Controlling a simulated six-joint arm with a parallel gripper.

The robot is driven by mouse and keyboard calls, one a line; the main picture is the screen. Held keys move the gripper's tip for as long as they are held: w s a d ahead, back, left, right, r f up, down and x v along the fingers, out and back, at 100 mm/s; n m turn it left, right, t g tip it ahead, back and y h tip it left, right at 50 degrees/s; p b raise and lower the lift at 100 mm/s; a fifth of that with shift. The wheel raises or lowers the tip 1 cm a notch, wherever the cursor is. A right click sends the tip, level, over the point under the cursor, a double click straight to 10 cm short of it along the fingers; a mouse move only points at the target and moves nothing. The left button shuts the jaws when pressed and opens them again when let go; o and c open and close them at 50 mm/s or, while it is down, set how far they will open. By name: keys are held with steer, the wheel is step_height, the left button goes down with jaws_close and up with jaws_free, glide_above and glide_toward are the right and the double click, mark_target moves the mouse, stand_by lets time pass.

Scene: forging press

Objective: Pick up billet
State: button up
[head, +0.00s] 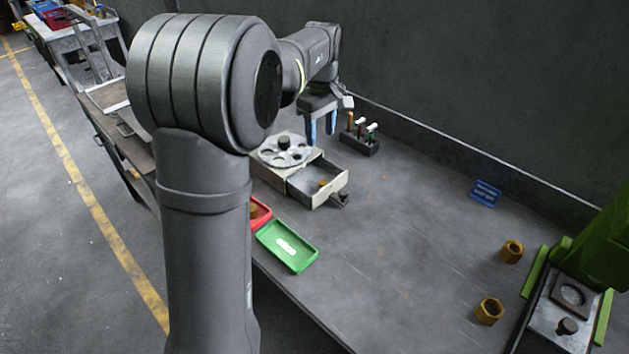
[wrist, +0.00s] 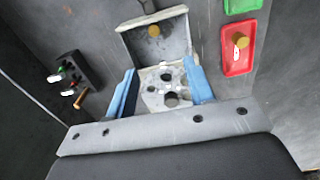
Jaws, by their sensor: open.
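My gripper (head: 320,140) is open and empty, its two blue fingers pointing down above the back of the drawer box. In the wrist view my gripper (wrist: 160,68) has its fingers spread either side of the round holed plate. The pale plate (head: 270,154) lies on the box top. A dark short cylinder (head: 284,142) stands on it; it also shows in the wrist view (wrist: 171,100), between the fingers and apart from them. A brass cylinder (wrist: 154,31) is in the open drawer (head: 303,190). Another brass cylinder (wrist: 240,40) is in the red tray (wrist: 234,64). Which is the billet, I cannot tell.
A black tool rack (head: 360,145) stands close right of my gripper. A green tray (head: 287,247) lies near the front edge. Two brass hex pieces (head: 511,250) (head: 489,311) stand near the green press (head: 608,245). A blue sign (head: 485,192) is at the back; the middle is clear.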

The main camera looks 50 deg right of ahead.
glide_above(323, 182)
step_height(323, 182, down, 12)
steer(key=shift+s+a+f, duration=0.1)
steer(key=shift+s+f, duration=0.05)
steer(key=shift+f, duration=0.1)
steer(key=shift+d+f, duration=0.2)
steer(key=shift+f, duration=2.5)
jaws_close()
